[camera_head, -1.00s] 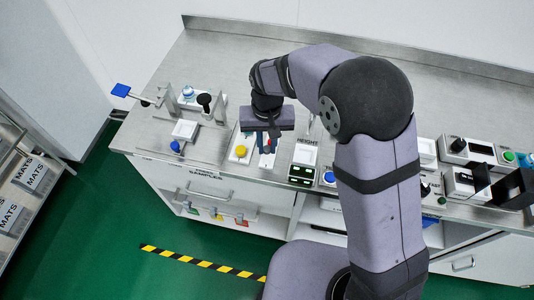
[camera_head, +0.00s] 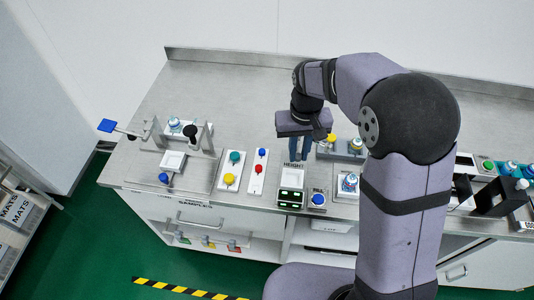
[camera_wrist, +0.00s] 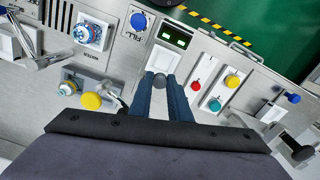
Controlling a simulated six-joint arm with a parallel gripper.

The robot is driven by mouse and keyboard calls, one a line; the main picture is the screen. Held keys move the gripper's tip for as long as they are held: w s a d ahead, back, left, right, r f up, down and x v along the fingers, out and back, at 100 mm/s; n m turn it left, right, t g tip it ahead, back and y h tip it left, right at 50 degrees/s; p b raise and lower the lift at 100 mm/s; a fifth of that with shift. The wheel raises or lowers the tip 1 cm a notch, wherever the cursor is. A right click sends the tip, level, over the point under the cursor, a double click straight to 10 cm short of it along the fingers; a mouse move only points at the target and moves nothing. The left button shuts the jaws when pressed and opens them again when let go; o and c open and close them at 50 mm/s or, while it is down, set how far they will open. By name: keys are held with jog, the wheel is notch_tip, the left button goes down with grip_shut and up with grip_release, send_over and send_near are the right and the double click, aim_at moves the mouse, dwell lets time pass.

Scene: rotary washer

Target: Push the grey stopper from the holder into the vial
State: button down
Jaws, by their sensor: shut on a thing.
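My gripper (camera_head: 299,158) hangs over the bench near the HEIGHT station. In the wrist view my gripper's blue fingers (camera_wrist: 161,80) are shut on a small dark round thing, which looks like the grey stopper (camera_wrist: 160,81). It shows in front of the white HEIGHT plate (camera_wrist: 163,58); any contact cannot be told. Several vials are in view, and which one the task means is unclear. One vial (camera_head: 348,184) stands at the WATER station, also seen in the wrist view (camera_wrist: 88,34). Another vial (camera_head: 174,123) stands at the left fixture.
Button panels (camera_head: 230,172) stand left of my gripper. A lit display (camera_head: 290,197) and blue FILL button (camera_head: 318,199) are at the bench's front. The back left bench is clear.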

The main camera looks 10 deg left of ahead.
jog(key=d+r+p, duration=0.2)
jog(key=d+p, duration=0.1)
jog(key=d, duration=1.4)
jog(key=shift+s+r, duration=0.15)
jog(key=shift+r, duration=0.15)
jog(key=shift+f, duration=0.15)
jog(key=shift+f+b, duration=1.85)
jog(key=shift+f, duration=0.2)
jog(key=shift+f+b, duration=0.55)
jog(key=shift+f, duration=0.4)
jog(key=shift+f, duration=0.5)
dwell(0.7)
